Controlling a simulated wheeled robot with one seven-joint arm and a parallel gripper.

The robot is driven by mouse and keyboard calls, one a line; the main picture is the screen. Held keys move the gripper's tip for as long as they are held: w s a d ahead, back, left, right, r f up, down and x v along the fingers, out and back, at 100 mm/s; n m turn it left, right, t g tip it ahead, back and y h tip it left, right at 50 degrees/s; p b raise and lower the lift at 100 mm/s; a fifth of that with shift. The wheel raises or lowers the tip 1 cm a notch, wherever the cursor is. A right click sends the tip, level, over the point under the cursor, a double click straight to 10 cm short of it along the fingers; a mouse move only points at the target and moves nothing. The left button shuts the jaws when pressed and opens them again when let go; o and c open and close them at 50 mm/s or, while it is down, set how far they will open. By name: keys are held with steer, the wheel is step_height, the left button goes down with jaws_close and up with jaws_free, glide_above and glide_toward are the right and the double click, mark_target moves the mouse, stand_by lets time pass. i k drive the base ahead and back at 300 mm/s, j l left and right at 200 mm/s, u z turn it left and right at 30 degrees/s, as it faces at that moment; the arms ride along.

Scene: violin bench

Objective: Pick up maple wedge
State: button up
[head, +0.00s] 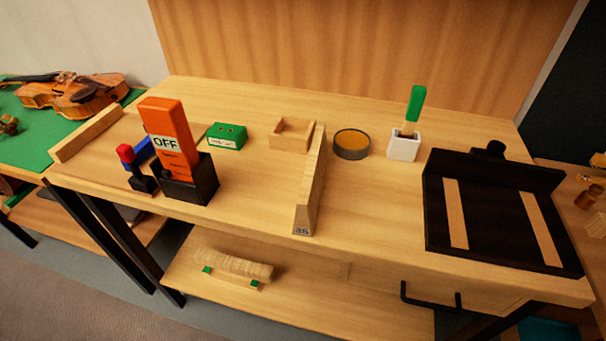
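No label names the maple wedge, and I cannot tell for sure which piece it is. A pale wooden piece with streaked grain (235,264) lies on the lower shelf, with small green blocks at its lower edge. A long, narrow wooden piece (310,185) marked "35" stands on the bench top, running from front to back. My gripper is not in view.
On the bench top (370,215) stand an orange "OFF" tool in a black holder (188,180), a green box (227,136), a wooden tray (291,135), a round tin (352,144), a white cup with a green-handled tool (404,146) and a black fixture (490,240).

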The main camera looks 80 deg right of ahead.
mark_target(308, 201)
steer(key=k+z, duration=0.15)
steer(key=k, duration=0.3)
steer(key=k+l+z, duration=0.15)
steer(key=k, duration=0.35)
steer(key=k+l+z, duration=0.2)
steer(key=k, duration=0.25)
